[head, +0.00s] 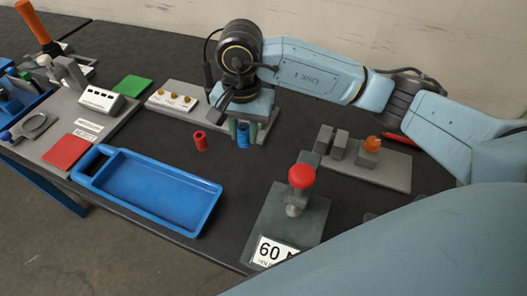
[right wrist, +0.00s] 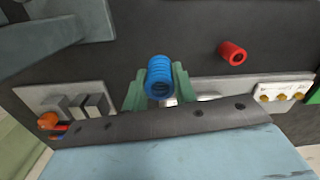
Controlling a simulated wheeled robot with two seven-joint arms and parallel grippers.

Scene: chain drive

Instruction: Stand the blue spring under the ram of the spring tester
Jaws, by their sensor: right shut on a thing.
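The blue spring (head: 243,138) is upright between the green fingers of my right gripper (head: 242,132), which is shut on it. In the right wrist view the spring (right wrist: 160,76) sits between the two fingertips (right wrist: 159,85). I cannot tell whether its lower end touches the table. What looks like the spring tester (head: 258,222), a dark grey base with a red knob (head: 302,176) on top and a "60" label, stands front right of the gripper. The space under its ram is not clear from this angle. My left gripper is not in view.
A red spring (head: 201,141) stands left of the gripper; it also shows in the right wrist view (right wrist: 232,53). A blue tray (head: 150,188) lies front left. A grey plate with brass pegs (head: 160,102) lies behind. A grey block fixture (head: 390,167) stands right.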

